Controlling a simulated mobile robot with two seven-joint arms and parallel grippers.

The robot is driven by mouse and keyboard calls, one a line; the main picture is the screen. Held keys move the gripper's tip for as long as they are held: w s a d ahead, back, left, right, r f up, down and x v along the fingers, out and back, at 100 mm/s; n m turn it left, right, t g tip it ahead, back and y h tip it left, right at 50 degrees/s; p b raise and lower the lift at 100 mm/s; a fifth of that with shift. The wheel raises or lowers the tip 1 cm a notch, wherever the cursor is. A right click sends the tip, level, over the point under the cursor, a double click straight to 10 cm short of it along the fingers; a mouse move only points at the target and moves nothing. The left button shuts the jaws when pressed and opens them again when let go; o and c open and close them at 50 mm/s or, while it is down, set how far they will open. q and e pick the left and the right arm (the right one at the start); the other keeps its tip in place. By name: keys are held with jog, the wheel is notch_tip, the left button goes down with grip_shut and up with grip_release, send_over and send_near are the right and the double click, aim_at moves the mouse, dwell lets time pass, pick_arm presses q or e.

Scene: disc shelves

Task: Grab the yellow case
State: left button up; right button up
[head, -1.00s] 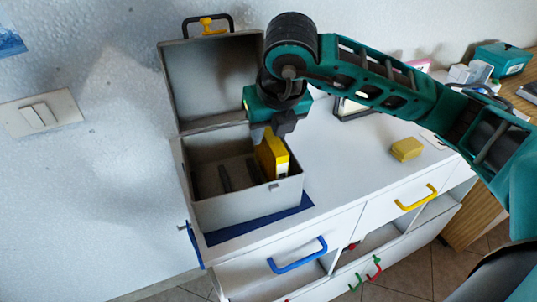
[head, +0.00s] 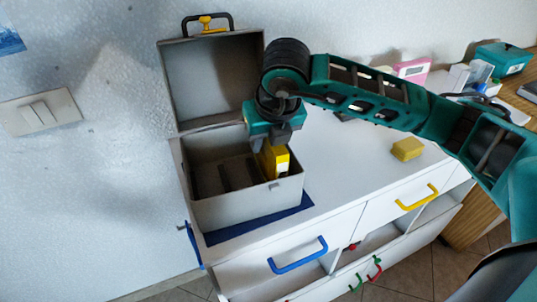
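The yellow case (head: 276,162) stands upright inside the open grey box (head: 240,209), near its right end. My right gripper (head: 272,142) reaches down from above and hides the top of the case. Its fingers are small and dark here, so I cannot tell whether they are open or touching the case. My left gripper is not in view.
The box's raised lid (head: 212,80) stands behind and left of my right gripper. The box sits on a blue mat (head: 260,222) on a white cabinet (head: 335,180). A yellow block (head: 407,149) lies to the right. Pink and teal items stand at the back right.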

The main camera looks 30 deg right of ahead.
jog(key=shift+f, duration=0.15)
jog(key=shift+c, duration=0.4)
grip_shut()
